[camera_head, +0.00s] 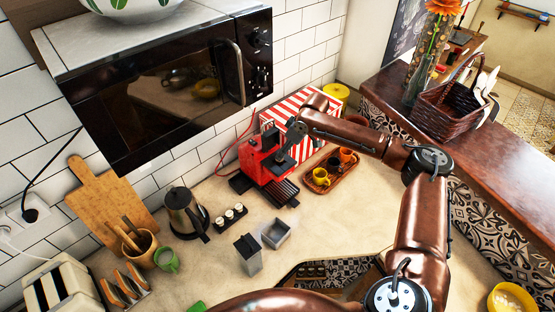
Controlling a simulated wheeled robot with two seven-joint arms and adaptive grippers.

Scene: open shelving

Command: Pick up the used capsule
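A red coffee machine (266,160) stands against the wall behind the counter, with a black drip tray in front of it. No used capsule can be made out; if it is at the machine, it is too small or hidden. My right gripper (286,150) is at the front upper part of the machine, overlapping it in the picture. Its fingers are small and dark against the machine, so I cannot tell whether they are open, shut or touching it. My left gripper is not in view.
A black holder with small white pieces (231,223) and a kettle (182,211) are to the left. A tray with cups (350,177) is right. A microwave (170,90) overhangs.

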